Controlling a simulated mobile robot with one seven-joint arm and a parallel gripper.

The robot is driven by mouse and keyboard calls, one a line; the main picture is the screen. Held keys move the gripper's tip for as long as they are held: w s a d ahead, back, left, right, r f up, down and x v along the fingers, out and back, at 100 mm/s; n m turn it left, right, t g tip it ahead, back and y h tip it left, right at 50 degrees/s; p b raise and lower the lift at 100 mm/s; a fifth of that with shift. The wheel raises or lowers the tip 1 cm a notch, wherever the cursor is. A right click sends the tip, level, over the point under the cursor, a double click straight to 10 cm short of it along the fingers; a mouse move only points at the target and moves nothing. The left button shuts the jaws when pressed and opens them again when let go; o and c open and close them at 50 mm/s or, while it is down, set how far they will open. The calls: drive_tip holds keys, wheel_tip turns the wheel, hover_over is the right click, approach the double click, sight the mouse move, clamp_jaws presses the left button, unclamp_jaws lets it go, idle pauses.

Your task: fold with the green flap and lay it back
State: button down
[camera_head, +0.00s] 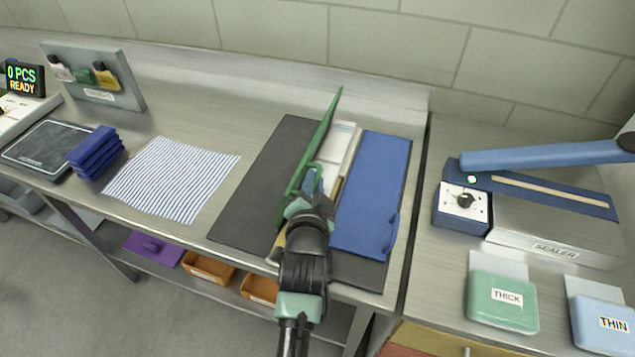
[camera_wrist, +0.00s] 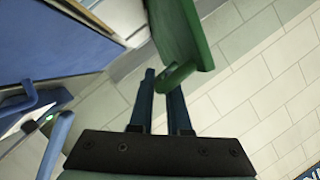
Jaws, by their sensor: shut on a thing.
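The green flap (camera_head: 321,139) stands raised, edge-on, over the middle of the dark mat (camera_head: 262,184) in the head view. My gripper (camera_head: 313,186) is at its near end, shut on the flap's green tab. In the wrist view the flap (camera_wrist: 184,32) rises past my gripper (camera_wrist: 162,92), and its tab (camera_wrist: 178,77) sits between the two fingers. A blue panel (camera_head: 372,190) lies flat on the mat to the right. A pale piece (camera_head: 342,146) lies between the flap and the blue panel, partly hidden by the flap and my gripper.
A striped cloth (camera_head: 172,179) and a stack of blue folded pieces (camera_head: 96,152) lie to the left. A sealer (camera_head: 540,205) with a raised blue arm stands right, beyond the table's seam. Green and blue pads (camera_head: 503,301) lie in front of it. Bottles stand in a rack (camera_head: 96,77) at the back left.

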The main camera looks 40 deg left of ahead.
drive_tip(key=shift+s+f, duration=0.15)
drive_tip(key=shift+f, duration=0.15)
drive_tip(key=c, duration=1.2)
unclamp_jaws()
drive_tip(key=shift+o, duration=0.2)
drive_tip(key=shift+r, duration=0.15)
drive_tip(key=b+v, duration=0.1)
drive_tip(key=v, duration=1.1)
drive_tip(key=shift+s+d+r, duration=0.2)
drive_tip(key=shift+s, duration=0.1)
